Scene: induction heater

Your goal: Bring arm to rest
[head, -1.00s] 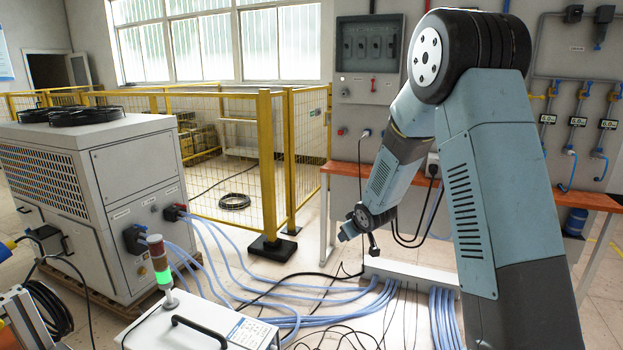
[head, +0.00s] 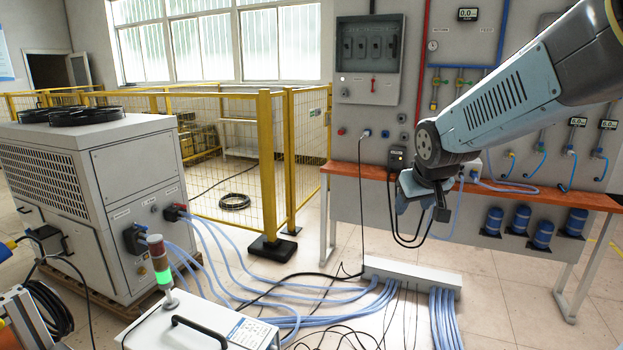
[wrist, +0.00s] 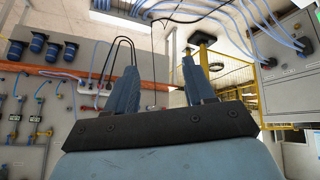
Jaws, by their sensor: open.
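My arm reaches in from the upper right of the head view, and its wrist end hangs in front of the orange bench shelf. My gripper (head: 418,222) is at the end, near the middle right of the head view; its fingers are small and hard to make out there. In the wrist view my gripper (wrist: 158,85) shows two blue-grey fingers spread well apart, with nothing between them. It is open and empty.
A grey wall panel with switches, hoses and gauges stands behind the orange shelf (head: 490,190). A white chiller cabinet (head: 130,215) is at left, with a yellow fence (head: 268,165) behind it. Blue hoses and black cables cross the floor to a white manifold box (head: 412,272).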

